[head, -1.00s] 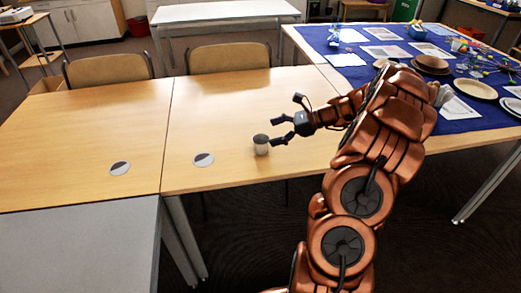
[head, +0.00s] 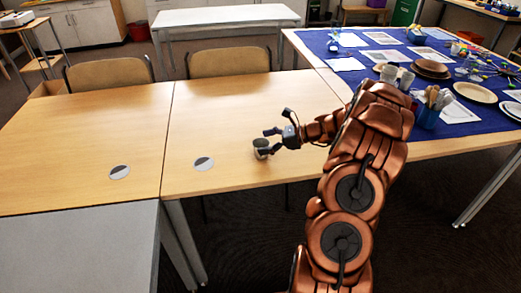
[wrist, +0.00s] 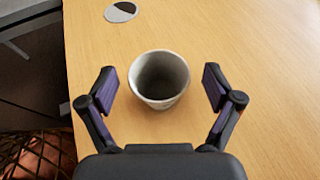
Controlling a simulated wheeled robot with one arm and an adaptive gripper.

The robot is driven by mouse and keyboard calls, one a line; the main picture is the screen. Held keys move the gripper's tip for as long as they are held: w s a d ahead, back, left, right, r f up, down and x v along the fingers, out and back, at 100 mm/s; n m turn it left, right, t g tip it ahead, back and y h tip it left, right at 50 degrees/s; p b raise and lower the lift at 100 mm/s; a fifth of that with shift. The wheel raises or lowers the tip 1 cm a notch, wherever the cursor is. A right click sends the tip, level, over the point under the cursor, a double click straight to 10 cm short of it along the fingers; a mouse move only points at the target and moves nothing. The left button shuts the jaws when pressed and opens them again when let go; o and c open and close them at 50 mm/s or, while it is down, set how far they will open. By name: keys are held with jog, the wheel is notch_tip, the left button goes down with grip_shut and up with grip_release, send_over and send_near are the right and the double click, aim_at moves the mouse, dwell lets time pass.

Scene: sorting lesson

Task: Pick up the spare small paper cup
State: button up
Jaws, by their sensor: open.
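A small grey-white paper cup (head: 260,147) stands upright on the wooden table (head: 225,115) near its front edge. In the wrist view the cup (wrist: 159,78) is empty, with its open mouth toward the camera. My gripper (head: 268,143) is open, with its fingers at the cup. In the wrist view my gripper (wrist: 160,88) has one finger on each side of the cup, with a gap to both. Part of the cup is hidden behind a finger in the head view.
Two round disc inserts (head: 203,163) (head: 119,171) lie flat on the tables. A blue-covered table (head: 460,118) at right holds plates, cups and a blue utensil holder (head: 427,113). Two chairs (head: 229,59) stand behind.

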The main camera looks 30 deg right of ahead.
jog(key=shift+a, duration=0.1)
jog(key=c, duration=0.8)
